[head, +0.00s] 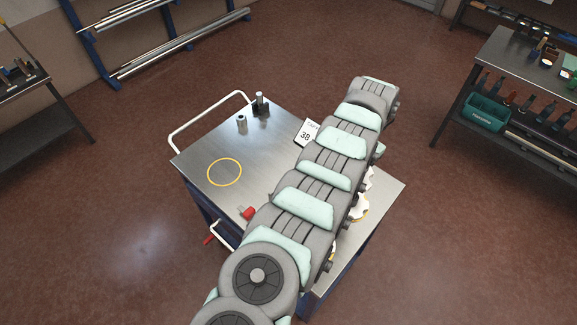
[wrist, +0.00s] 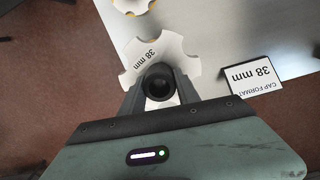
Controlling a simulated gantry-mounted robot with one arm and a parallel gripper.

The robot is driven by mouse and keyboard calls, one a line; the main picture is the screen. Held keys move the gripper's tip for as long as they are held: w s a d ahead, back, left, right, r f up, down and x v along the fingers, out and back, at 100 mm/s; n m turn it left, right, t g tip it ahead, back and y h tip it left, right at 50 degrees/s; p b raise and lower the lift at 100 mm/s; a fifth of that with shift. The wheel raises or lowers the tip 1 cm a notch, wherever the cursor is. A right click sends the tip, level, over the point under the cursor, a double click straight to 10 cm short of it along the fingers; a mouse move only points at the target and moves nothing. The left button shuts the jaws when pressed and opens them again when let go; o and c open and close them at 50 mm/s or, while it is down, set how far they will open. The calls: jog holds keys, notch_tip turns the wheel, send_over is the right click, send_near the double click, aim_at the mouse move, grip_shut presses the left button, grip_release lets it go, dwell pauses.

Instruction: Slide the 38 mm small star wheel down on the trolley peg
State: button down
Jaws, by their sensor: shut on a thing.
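The white star wheel (wrist: 155,55) marked 38 mm lies between and ahead of my fingers in the wrist view. My gripper (wrist: 158,90) is shut on it at a dark round hub or knob. A second white scalloped wheel with yellow (wrist: 133,5) shows at the top edge, apart from it. In the head view my arm hides my gripper; a white scalloped wheel edge (head: 359,208) shows beside the arm over the trolley (head: 205,150). I cannot tell which wheel that is. The peg under the held wheel is hidden, as is the wheel's height on it.
A 38 mm card (head: 306,132) stands on the trolley; it also shows in the wrist view (wrist: 258,80). A dark block with a metal post (head: 260,106) and a small metal cylinder (head: 241,121) stand at the back. The yellow circle (head: 224,172) area is clear.

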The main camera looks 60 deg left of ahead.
jog(key=s+a+f+p, duration=0.3)
jog(key=s+a+f, duration=0.1)
jog(key=s+a, duration=0.7)
jog(key=n, duration=0.1)
send_over(271, 193)
notch_tip(271, 193, down, 4)
jog(key=r, duration=0.1)
jog(key=shift+w+a+f+b, duration=0.1)
jog(key=shift+f+b, duration=1)
jog(key=shift+f, duration=0.6)
jog(key=shift+a+f+b, duration=0.1)
jog(key=shift+f+b, duration=0.95)
jog(key=shift+f, duration=0.65)
jog(key=shift+d+f+b, duration=0.1)
jog(key=shift+f+b, duration=2.45)
jog(key=shift+f, duration=0.5)
jog(key=shift+c, duration=1.6)
grip_release()
jog(key=shift+r, duration=0.1)
notch_tip(271, 193, up, 8)
jog(key=p, duration=0.8)
